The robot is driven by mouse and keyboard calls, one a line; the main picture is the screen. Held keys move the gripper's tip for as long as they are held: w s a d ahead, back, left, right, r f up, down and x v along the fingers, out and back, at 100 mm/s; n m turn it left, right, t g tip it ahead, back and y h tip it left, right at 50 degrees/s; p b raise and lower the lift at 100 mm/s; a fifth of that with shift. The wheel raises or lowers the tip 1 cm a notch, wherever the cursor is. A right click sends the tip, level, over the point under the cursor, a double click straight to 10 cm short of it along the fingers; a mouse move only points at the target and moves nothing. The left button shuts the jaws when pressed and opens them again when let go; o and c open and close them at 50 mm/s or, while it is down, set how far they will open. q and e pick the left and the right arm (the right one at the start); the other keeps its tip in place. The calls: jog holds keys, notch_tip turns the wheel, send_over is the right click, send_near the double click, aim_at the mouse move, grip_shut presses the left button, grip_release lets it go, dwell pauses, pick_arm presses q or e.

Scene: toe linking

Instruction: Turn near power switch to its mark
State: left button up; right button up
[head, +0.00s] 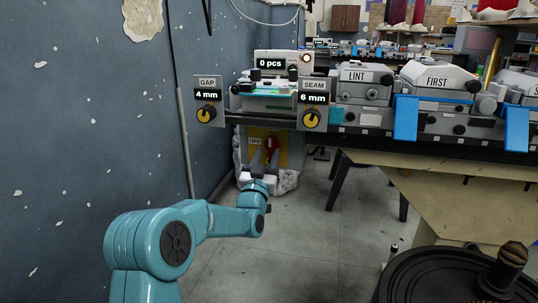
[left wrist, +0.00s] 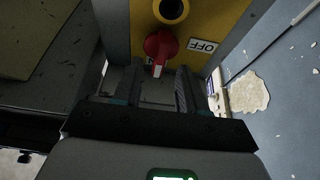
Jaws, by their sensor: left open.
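The red power switch (head: 271,145) sits on a yellow panel (head: 284,134) under the near end of the machine. In the left wrist view the red switch (left wrist: 160,46) has a handle with a pale stripe pointing down the picture. An OFF label (left wrist: 203,46) is beside it, upside down; another pale label is mostly hidden behind the handle. My left gripper (head: 264,160) is open in front of the panel. In the left wrist view its fingers (left wrist: 160,75) stand either side of the handle's tip; I cannot tell whether they touch it. My right gripper is not in view.
Above the switch are the GAP dial (head: 206,114) and SEAM dial (head: 311,118). A dark round hole (left wrist: 171,10) is in the yellow panel (left wrist: 200,18). The blue wall (head: 90,110) is close on the left. Grey floor (head: 300,215) is open below the machine.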

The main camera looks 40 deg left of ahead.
aim_at(271, 146)
pick_arm(q)
jog(key=shift+x, duration=1.1)
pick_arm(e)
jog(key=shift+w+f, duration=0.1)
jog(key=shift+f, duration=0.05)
pick_arm(q)
grip_shut()
